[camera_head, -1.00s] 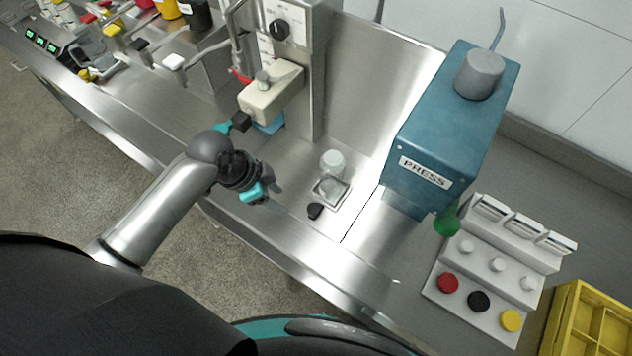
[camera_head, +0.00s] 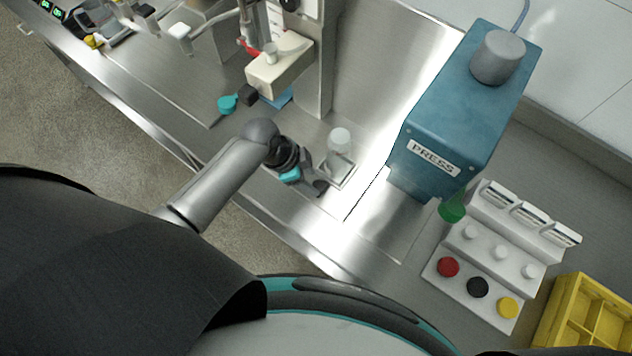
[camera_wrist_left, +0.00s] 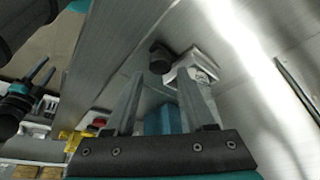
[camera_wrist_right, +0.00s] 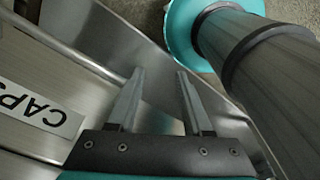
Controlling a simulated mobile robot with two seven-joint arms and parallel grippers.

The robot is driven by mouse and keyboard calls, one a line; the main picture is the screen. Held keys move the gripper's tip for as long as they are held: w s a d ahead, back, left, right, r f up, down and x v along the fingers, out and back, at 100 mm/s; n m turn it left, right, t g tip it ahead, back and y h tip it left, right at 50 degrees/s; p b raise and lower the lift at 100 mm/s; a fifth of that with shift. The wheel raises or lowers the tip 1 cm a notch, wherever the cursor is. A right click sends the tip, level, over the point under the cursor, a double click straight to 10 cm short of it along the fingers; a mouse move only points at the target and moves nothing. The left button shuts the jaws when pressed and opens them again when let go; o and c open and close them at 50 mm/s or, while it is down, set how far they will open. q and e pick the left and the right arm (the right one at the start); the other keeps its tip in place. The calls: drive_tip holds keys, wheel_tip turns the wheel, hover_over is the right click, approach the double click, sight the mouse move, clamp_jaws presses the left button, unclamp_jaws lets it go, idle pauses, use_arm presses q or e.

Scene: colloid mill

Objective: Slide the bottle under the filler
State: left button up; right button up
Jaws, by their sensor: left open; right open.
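The bottle (camera_head: 339,140) is pale and translucent and stands upright by a small square metal frame (camera_head: 345,180) on the steel bench. A black knob (camera_head: 321,186) sits at the frame's near left corner. The filler appears to be the beige head (camera_head: 280,68) on the steel column, left of and behind the bottle. My left gripper (camera_head: 312,187) is open beside the knob. In the left wrist view, the knob (camera_wrist_left: 160,58) lies beyond the open, empty fingers (camera_wrist_left: 158,80). My right gripper (camera_wrist_right: 158,82) is open and empty; the head view does not show it.
The blue press (camera_head: 450,110) stands right of the bottle. A cap stand (camera_head: 490,260) and yellow crate (camera_head: 580,315) are farther right. A teal knob (camera_head: 227,103) sticks out left of the beige head. The bench's front edge runs just below my left arm.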

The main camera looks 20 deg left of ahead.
sight(318, 185)
use_arm(q)
drive_tip(key=shift+x, duration=1.9)
clamp_jaws()
